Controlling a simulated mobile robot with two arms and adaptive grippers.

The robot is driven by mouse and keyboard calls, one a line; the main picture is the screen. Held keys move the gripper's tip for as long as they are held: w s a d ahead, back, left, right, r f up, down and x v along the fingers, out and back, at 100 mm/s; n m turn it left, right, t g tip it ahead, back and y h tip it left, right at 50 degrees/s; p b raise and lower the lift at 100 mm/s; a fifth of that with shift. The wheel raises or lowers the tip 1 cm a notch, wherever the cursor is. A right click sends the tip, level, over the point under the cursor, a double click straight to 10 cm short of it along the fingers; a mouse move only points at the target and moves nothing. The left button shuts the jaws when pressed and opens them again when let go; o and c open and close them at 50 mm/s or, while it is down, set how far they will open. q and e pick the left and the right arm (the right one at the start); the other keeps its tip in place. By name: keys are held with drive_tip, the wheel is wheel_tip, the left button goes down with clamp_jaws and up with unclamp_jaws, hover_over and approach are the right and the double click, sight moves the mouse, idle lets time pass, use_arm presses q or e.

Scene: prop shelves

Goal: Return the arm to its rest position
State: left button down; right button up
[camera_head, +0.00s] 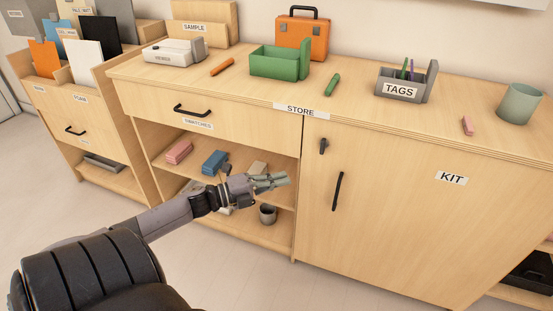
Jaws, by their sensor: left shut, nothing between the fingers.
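My left gripper (272,182) reaches in from the lower left on its dark arm. It is in front of the open shelves under the drawer, by the edge of the closed KIT door (390,215). Its fingers are together with nothing between them, and they point right. It hides part of the shelf contents behind it. My right gripper is not in view.
The cabinet top (350,105) carries a green bin (278,66), an orange case (300,38), a grey TAGS holder (398,90) and a green cup (520,104). A pink block (178,152) and a blue block (214,160) lie on the shelf. Floor is clear below.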

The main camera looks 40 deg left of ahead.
use_arm(q)
drive_tip(key=shift+s+a, duration=0.15)
drive_tip(key=shift+s, duration=0.25)
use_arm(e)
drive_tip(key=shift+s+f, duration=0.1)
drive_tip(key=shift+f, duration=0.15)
